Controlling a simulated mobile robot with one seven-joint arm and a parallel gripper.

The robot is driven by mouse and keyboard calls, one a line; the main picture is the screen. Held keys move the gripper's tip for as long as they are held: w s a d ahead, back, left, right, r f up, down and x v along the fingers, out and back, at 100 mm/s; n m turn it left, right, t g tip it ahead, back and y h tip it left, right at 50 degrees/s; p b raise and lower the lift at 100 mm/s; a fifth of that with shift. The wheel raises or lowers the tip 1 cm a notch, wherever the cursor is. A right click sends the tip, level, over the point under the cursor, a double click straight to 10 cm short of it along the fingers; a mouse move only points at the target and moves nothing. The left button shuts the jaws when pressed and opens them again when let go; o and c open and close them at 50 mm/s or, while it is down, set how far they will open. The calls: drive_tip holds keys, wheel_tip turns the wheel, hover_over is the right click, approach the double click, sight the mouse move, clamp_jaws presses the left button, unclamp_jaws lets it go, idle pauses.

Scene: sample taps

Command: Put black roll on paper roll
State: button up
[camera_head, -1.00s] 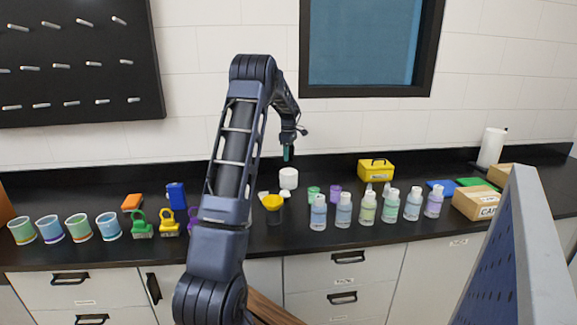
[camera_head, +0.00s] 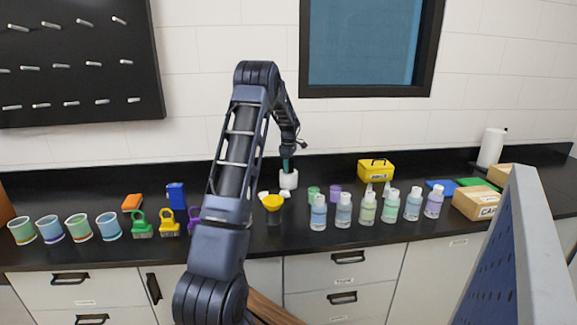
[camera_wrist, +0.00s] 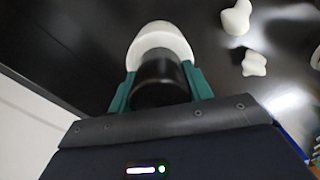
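The black roll (camera_wrist: 160,82) is a short dark cylinder between my gripper's teal fingers in the wrist view. My gripper (camera_wrist: 160,90) appears shut on it, with a finger against each side. The white paper roll (camera_wrist: 160,40) shows just beyond and below the black roll, partly hidden by it. In the head view, the paper roll (camera_head: 288,180) stands on the black counter near the wall, and my gripper (camera_head: 287,164) is right over its top, pointing down. Whether the black roll touches the paper roll cannot be told. The black roll is not distinct in the head view.
Green and purple cups (camera_head: 335,191) and several bottles (camera_head: 343,210) are to the right. Brushes (camera_head: 168,223) and mugs (camera_head: 79,228) are to the left.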

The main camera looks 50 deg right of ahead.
drive_tip(key=o, duration=0.4)
drive_tip(key=shift+o, duration=0.2)
